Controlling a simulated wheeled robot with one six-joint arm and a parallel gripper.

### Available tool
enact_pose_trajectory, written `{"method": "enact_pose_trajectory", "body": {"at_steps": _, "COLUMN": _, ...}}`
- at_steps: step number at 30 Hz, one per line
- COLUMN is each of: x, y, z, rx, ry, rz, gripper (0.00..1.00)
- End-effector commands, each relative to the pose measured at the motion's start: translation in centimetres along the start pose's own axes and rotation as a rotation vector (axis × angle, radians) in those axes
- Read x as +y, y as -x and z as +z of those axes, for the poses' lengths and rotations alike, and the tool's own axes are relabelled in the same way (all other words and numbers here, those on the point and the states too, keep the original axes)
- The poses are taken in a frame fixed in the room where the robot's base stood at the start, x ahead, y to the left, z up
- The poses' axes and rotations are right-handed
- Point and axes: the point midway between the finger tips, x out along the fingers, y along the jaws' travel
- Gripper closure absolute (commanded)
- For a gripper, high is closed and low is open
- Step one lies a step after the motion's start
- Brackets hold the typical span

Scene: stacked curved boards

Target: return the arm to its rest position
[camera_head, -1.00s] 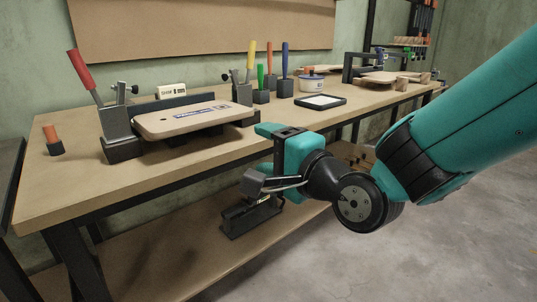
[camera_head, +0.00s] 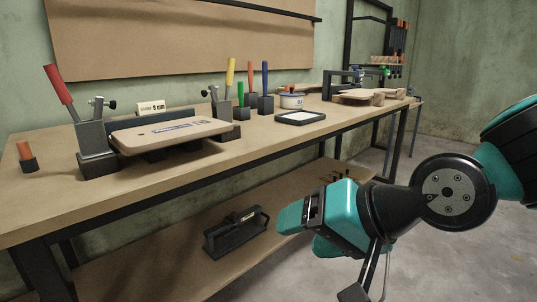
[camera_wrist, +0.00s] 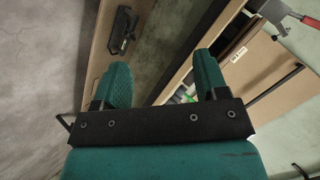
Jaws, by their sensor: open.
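My gripper (camera_head: 300,230) is in front of the workbench in the head view, below the tabletop level and clear of the bench top. In the wrist view its two teal fingers (camera_wrist: 162,84) stand wide apart with nothing between them. My arm comes in from the right of the head view and is bent at a dark joint. The workbench (camera_head: 215,165) runs along the wall.
A curved board (camera_head: 170,134) lies in a clamp fixture with a red-handled lever (camera_head: 60,92) on the bench. Coloured-handled tools, a tin (camera_head: 291,100) and a dark tray (camera_head: 299,118) stand behind it. A black tool (camera_head: 236,233) is on the lower shelf. Floor at right is free.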

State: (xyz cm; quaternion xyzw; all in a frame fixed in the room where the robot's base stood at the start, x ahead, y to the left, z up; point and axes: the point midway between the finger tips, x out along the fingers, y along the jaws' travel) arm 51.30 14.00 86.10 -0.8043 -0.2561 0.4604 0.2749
Motion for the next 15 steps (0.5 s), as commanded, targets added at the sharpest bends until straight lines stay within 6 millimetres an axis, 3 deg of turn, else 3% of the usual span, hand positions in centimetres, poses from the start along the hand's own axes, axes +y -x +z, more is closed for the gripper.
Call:
{"method": "enact_pose_trajectory", "body": {"at_steps": 3, "x": 2.5, "y": 2.7, "z": 2.9, "rx": -0.170, "ry": 0.184, "rz": 0.120, "gripper": 0.33}}
{"method": "enact_pose_trajectory", "body": {"at_steps": 12, "x": 6.7, "y": 9.3, "z": 8.8, "rx": -0.573, "ry": 0.514, "rz": 0.254, "gripper": 0.33}}
{"method": "enact_pose_trajectory", "body": {"at_steps": 13, "x": 7.0, "y": 10.0, "z": 9.4, "rx": -0.613, "ry": 0.541, "rz": 0.259, "gripper": 0.33}}
{"method": "enact_pose_trajectory", "body": {"at_steps": 15, "x": 4.8, "y": 11.5, "z": 8.0, "rx": -0.607, "ry": 0.537, "rz": 0.255, "gripper": 0.33}}
